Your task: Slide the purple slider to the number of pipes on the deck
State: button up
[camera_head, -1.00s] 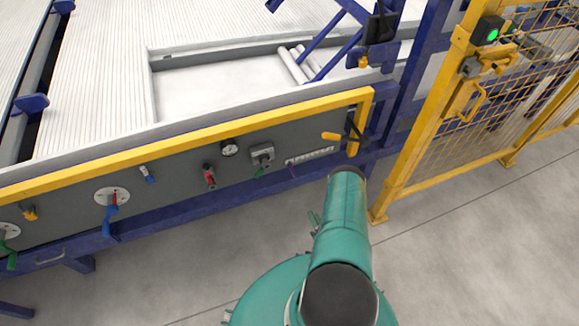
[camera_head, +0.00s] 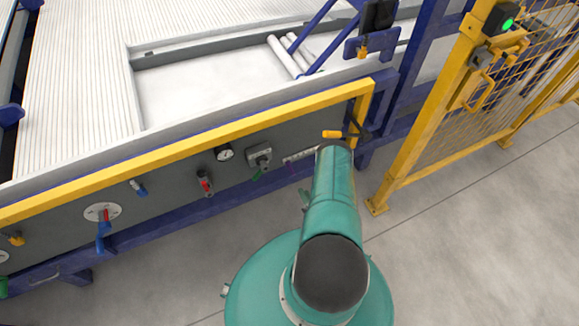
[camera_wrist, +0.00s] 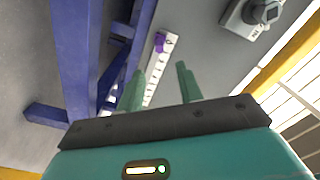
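The purple slider (camera_wrist: 160,42) sits near the upper end of a white numbered strip (camera_wrist: 153,86) in the wrist view. The strip (camera_head: 301,155) also shows on the grey panel in the head view, partly covered by my arm. My gripper (camera_wrist: 159,68) is open and empty, its two green fingers on either side of the strip's line, short of the slider and apart from it. My arm hides the gripper in the head view. A small group of white pipes (camera_head: 287,57) lies on the deck (camera_head: 200,88), partly behind a blue brace; their exact number is hard to tell.
A grey switch box (camera_head: 259,157) sits left of the strip and shows in the wrist view (camera_wrist: 250,14). A yellow rail (camera_head: 190,143) runs above the panel. Blue frame posts (camera_wrist: 75,60) and a yellow mesh gate (camera_head: 440,120) stand close by. The floor is open.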

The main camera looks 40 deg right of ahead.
aim_at(289, 165)
jog(key=x, duration=1.3)
jog(key=shift+w+d+f, duration=0.1)
jog(key=shift+w, duration=0.2)
grip_shut()
jog(key=shift+d, duration=0.1)
